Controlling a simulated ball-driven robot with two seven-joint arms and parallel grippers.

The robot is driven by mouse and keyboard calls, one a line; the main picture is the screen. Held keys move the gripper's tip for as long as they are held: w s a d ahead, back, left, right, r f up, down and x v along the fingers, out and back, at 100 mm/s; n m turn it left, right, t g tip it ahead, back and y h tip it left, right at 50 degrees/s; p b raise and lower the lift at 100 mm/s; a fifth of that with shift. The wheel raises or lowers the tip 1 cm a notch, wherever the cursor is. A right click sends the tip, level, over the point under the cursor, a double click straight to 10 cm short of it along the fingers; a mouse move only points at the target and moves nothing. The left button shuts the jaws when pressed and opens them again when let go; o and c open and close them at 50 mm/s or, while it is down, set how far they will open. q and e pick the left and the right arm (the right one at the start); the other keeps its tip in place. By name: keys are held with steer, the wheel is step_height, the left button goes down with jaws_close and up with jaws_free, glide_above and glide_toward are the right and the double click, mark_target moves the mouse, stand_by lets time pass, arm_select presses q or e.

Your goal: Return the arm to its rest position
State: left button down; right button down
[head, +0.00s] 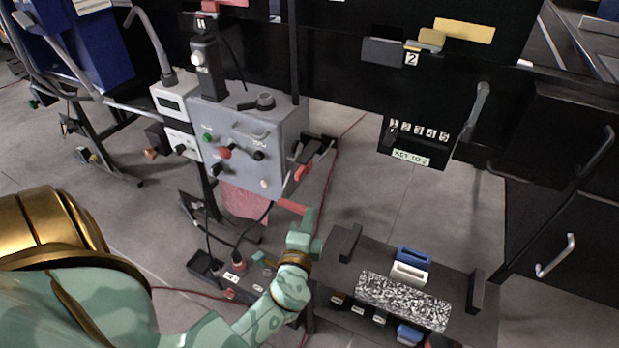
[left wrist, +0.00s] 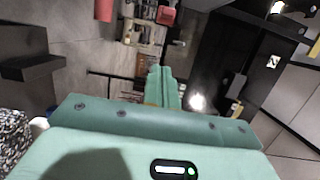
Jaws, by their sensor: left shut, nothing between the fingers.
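My left gripper (head: 304,222) is in the middle of the head view, at the end of my green and gold arm. It is above the floor, between the grey control box and the dark tray at lower right. In the left wrist view its two green fingers (left wrist: 161,85) are together, with nothing visible between them. My right gripper is in neither view.
The grey control box (head: 262,140) with coloured buttons stands behind the gripper. A black cabinet (head: 560,235) stands at right. Grey floor shows between them.

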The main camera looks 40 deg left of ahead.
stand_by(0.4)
arm_select(q)
steer(key=s+d+f+n+g+h, duration=0.1)
steer(key=s+d+f+g+h, duration=0.15)
steer(key=s+f, duration=0.45)
steer(key=s+d+f+n+g+h, duration=0.1)
steer(key=s+f+g, duration=0.15)
steer(key=f, duration=0.75)
steer(key=s+d+f+n+g+h, duration=0.1)
steer(key=s+f+g+h, duration=0.15)
steer(key=s+f, duration=0.45)
steer(key=s+d+f+n+g, duration=0.1)
steer(key=s+f+n+g, duration=0.1)
steer(key=s+f, duration=0.3)
steer(key=s+f+n+g+h, duration=0.1)
steer(key=s+f, duration=0.4)
steer(key=s, duration=0.9)
steer(key=s+d+f+n+g+h, duration=0.1)
steer(key=s+f+g, duration=0.3)
steer(key=s, duration=0.5)
steer(key=shift+s+d+f+n+g, duration=0.35)
steer(key=shift+n+g, duration=0.3)
steer(key=shift+n, duration=0.25)
